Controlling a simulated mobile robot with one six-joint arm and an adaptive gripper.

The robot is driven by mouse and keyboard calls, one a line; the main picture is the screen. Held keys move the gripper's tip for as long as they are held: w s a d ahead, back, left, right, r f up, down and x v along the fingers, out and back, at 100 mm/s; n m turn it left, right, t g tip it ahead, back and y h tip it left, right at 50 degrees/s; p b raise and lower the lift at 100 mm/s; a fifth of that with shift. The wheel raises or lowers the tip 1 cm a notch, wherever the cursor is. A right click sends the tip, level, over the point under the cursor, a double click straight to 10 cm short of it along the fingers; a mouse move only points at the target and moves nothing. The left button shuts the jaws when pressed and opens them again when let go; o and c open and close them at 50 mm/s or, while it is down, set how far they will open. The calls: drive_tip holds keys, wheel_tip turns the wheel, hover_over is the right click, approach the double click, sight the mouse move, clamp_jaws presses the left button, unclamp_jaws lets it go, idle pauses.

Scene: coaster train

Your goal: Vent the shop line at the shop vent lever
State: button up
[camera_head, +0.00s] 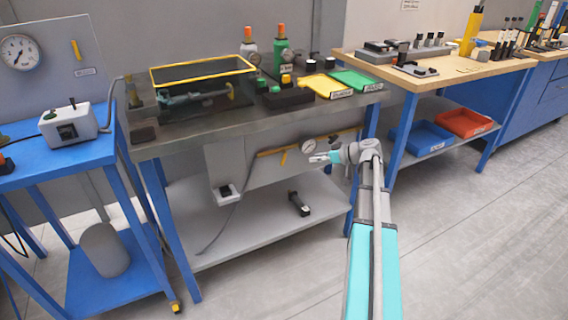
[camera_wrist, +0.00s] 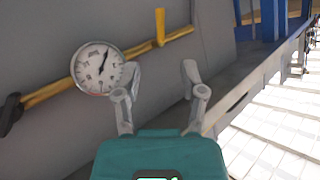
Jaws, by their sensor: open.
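A yellow lever (camera_wrist: 160,27) stands upright on a yellow pipe (camera_wrist: 180,35) in the wrist view; its label cannot be read, so I cannot tell if it is the shop vent lever. A round white gauge (camera_wrist: 98,68) sits on the same pipe to its left, its needle pointing up and slightly right. The gauge also shows in the head view (camera_head: 308,146), on the grey panel below the middle bench. My gripper (camera_head: 318,158) is in front of this panel. In the wrist view my gripper (camera_wrist: 160,82) is open and empty, its fingers below the lever and apart from it.
Another yellow lever (camera_head: 76,49) is on a panel with a gauge (camera_head: 19,52) above the blue cart at left. The middle bench (camera_head: 190,138) overhangs the pipe. Its lower shelf (camera_head: 260,225) holds a black object (camera_head: 299,203). The floor at right is clear.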

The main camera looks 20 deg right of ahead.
sight(283, 162)
drive_tip(key=b+x, duration=0.5)
drive_tip(key=x, duration=0.9)
drive_tip(key=shift+d+f, duration=0.1)
